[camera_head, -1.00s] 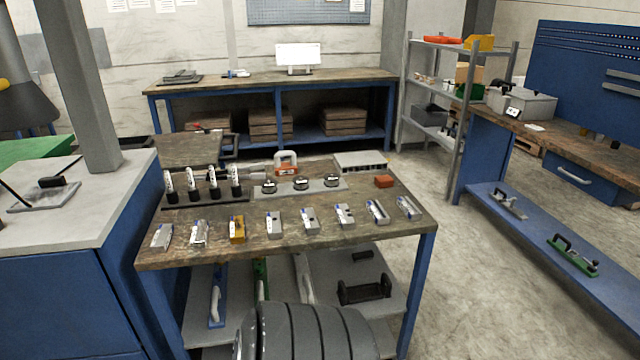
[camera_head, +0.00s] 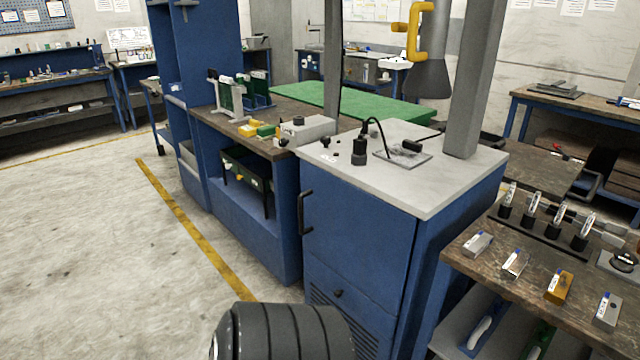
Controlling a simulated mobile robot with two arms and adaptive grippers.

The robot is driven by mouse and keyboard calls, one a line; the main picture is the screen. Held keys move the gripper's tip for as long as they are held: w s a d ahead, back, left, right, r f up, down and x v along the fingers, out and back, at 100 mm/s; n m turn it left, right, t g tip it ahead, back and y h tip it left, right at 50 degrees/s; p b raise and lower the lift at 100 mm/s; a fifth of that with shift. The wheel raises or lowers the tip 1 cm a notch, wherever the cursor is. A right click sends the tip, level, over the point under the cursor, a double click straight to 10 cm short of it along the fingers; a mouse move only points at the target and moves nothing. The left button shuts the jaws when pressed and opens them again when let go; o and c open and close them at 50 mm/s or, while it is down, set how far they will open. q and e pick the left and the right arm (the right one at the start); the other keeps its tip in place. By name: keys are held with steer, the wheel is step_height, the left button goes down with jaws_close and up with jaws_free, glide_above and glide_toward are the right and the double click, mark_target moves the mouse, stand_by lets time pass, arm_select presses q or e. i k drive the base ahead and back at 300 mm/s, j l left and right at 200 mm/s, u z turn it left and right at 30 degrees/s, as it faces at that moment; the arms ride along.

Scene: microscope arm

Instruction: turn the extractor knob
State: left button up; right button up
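A fume extractor with a yellow arm (camera_head: 413,38) and a dark grey hood (camera_head: 430,82) hangs at the top, behind a white-topped blue cabinet (camera_head: 460,185). Small black knob-like parts (camera_head: 325,143) sit at the left of the cabinet top. A black cylinder (camera_head: 359,152) with a cable stands beside them. A grey box (camera_head: 305,131) with a dark round part on top sits on the bench to the left. I cannot tell which of these parts is the extractor knob. Neither of my grippers is in view.
A grey post (camera_head: 477,80) rises from the cabinet top. A wooden workbench (camera_head: 530,240) with small metal blocks stands at the right. A green table (camera_head: 350,104) is behind. Open concrete floor (camera_head: 90,230) with a yellow line lies at the left.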

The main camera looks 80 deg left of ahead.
mark_target(326, 141)
steer(key=u, duration=1.95)
steer(key=i+j, duration=0.15)
